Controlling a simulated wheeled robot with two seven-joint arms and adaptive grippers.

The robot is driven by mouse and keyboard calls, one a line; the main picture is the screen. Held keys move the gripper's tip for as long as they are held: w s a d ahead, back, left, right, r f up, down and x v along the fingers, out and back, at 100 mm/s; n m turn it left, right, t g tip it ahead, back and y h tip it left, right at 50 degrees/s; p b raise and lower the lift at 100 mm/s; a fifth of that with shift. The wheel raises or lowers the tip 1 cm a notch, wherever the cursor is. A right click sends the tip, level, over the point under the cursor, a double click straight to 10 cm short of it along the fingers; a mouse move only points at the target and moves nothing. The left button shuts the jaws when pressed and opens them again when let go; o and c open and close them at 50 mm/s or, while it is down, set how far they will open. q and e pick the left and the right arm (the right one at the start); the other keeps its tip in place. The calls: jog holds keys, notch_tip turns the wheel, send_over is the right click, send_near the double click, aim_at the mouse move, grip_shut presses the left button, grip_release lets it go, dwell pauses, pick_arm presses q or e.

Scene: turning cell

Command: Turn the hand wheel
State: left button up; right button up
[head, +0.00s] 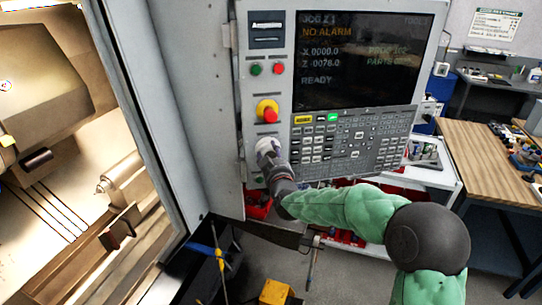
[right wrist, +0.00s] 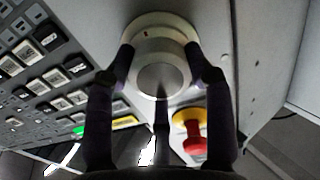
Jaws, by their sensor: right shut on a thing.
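The hand wheel (right wrist: 165,25) is a pale round dial with a small red mark near its rim and a knob in its middle, set on the machine's control panel. In the right wrist view my right gripper (right wrist: 160,68) is shut on the knob, a finger on each side. In the head view my right gripper (head: 268,148) is at the panel's lower left, below the red emergency stop button, and it hides most of the wheel. My left gripper is in neither view.
The red emergency stop (head: 268,112) on its yellow base sits just above my right gripper. It also shows in the right wrist view (right wrist: 193,125). The screen (head: 362,62) reads "NO ALARM" and "READY". The keypad (head: 350,142) lies right of the gripper. A workbench (head: 480,150) stands far right.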

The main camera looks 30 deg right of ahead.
jog(key=shift+d+r, duration=0.1)
jog(key=shift+r, duration=0.45)
jog(key=o, duration=0.9)
jog(key=shift+o, duration=1.2)
jog(key=shift+w, duration=0.15)
jog(key=shift+w+f, duration=0.1)
jog(key=shift+f, duration=0.25)
jog(key=shift+s+a, duration=0.2)
jog(key=shift+s, duration=0.2)
jog(key=v, duration=1.1)
jog(key=shift+s, duration=0.1)
